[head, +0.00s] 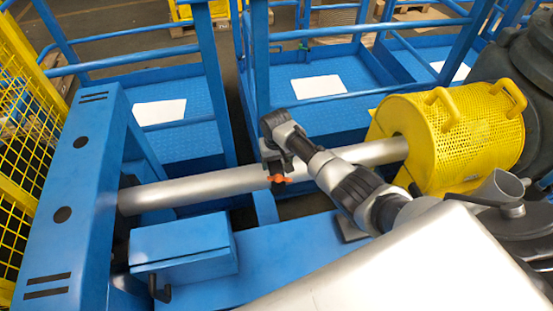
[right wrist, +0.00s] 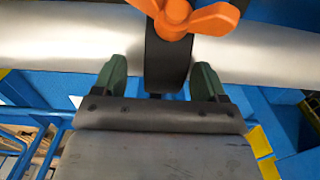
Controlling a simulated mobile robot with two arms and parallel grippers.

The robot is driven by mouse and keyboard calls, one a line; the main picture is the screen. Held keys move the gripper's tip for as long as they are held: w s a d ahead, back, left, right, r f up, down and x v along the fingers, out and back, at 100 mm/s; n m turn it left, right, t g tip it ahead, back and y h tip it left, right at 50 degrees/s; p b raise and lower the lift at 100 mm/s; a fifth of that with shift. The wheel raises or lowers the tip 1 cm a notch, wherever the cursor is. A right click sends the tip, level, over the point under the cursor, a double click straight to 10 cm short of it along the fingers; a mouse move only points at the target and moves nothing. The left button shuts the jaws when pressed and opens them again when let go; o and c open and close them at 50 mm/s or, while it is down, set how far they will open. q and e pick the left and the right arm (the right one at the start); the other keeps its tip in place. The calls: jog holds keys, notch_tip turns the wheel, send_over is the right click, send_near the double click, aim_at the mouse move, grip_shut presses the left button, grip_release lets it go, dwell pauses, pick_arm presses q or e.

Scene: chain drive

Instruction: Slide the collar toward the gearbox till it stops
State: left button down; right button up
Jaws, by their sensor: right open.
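The collar (right wrist: 168,60) is a dark band around the smooth silver shaft (head: 215,185), with an orange wing screw (head: 279,179) on it. In the head view my right gripper (head: 275,163) is at the collar, hiding most of it. In the right wrist view my right gripper (right wrist: 160,80) is open, with one green-padded finger on each side of the collar and a visible gap at each. The wing screw also shows at the top there (right wrist: 190,18). A dark grey housing (head: 535,55), apparently the gearbox, stands at the far right. My left gripper is not in view.
A yellow perforated guard (head: 455,140) with two handles covers the shaft's right end. A blue frame (head: 70,190) bears the left end. Bare shaft lies on both sides of the collar. Blue railed platforms (head: 320,85) stand behind; a blue box (head: 185,250) is in front.

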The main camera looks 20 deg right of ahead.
notch_tip(320, 180, up, 11)
dwell(0.4)
jog(key=shift+s+f, duration=0.1)
jog(key=shift+f, duration=0.1)
dwell(0.3)
